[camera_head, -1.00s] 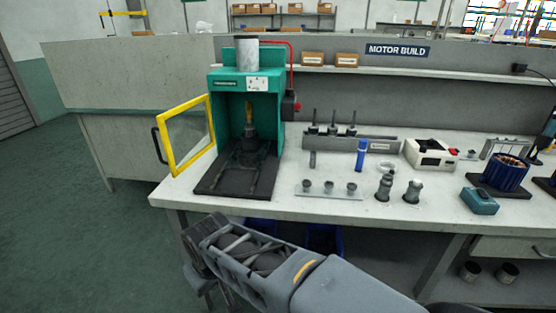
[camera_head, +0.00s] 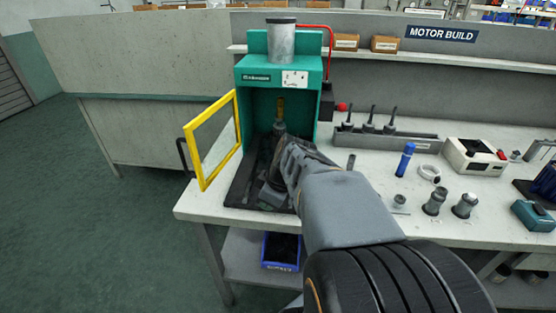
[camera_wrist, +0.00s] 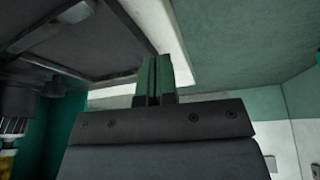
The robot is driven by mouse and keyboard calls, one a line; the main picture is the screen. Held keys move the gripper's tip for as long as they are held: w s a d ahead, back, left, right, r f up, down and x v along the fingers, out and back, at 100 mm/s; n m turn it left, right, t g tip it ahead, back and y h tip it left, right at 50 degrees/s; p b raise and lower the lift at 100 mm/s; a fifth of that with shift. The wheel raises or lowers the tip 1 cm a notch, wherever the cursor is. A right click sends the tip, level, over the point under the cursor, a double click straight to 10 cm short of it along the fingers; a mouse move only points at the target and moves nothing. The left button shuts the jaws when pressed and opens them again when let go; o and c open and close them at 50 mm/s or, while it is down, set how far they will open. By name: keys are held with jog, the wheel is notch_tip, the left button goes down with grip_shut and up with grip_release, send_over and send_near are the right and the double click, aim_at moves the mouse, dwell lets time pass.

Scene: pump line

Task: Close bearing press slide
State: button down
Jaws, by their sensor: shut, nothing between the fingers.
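The green bearing press (camera_head: 255,72) stands at the left end of the bench, its yellow-framed door (camera_head: 192,150) swung open to the left. Its dark slide base (camera_head: 240,182) lies in front of the opening, partly hidden by my arm. In the wrist view a dark plate (camera_wrist: 105,45), seemingly the slide base, fills the upper left. My gripper (camera_head: 270,196) is in front of the press, low over the front of the base. Its fingers (camera_wrist: 154,75) are shut and empty, near the plate's edge. I cannot tell whether they touch it. The slide's exact position is hidden.
A grey rack (camera_head: 385,145) with upright tools, a blue cylinder (camera_head: 404,160), metal parts (camera_head: 434,202) and a white-and-dark device (camera_head: 475,156) stand to the right on the bench. A blue bin (camera_head: 281,252) sits below. The floor at left is clear.

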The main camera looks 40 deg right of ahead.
jog(key=d+r+n+t+p, duration=0.3)
jog(key=d+r+n, duration=0.35)
jog(key=d, duration=0.45)
jog(key=shift+m, duration=0.25)
jog(key=x, duration=0.9)
jog(key=shift+w+d, duration=0.1)
jog(key=shift+w, duration=0.15)
jog(key=shift+w+d, duration=0.15)
jog(key=shift+w, duration=0.35)
jog(key=shift+w+d, duration=0.15)
jog(key=shift+w, duration=0.4)
jog(key=shift+w+d+p, duration=0.2)
jog(key=shift+w+p, duration=0.05)
jog(key=shift+w, duration=0.2)
jog(key=shift+w+d+p, duration=0.15)
jog(key=shift+w+p, duration=0.05)
jog(key=shift+w, duration=0.3)
